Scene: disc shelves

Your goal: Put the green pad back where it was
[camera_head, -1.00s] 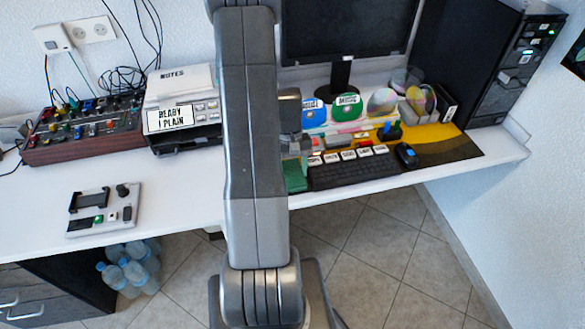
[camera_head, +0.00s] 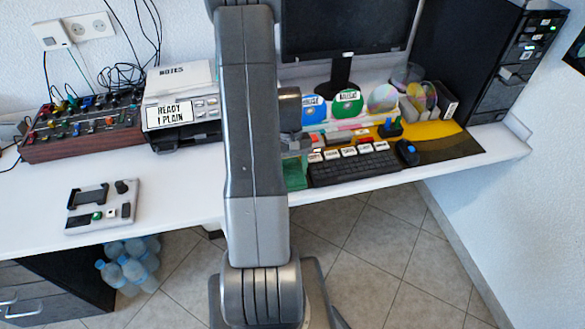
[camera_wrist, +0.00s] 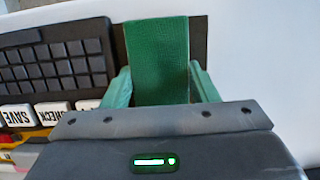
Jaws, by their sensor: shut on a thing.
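The green pad (camera_wrist: 157,50) lies between the two pale green fingers of my gripper (camera_wrist: 162,85) in the wrist view. The fingers are shut on its sides. The pad is a flat, textured green strip, and it is over or on the dark mat just beside the keyboard (camera_wrist: 55,60). I cannot tell whether it touches the mat. In the head view the pad (camera_head: 296,174) shows partly at the keyboard's left end, and my arm hides the rest of it and most of the gripper.
The keyboard (camera_head: 352,168) with white labelled keys sits right beside the pad.

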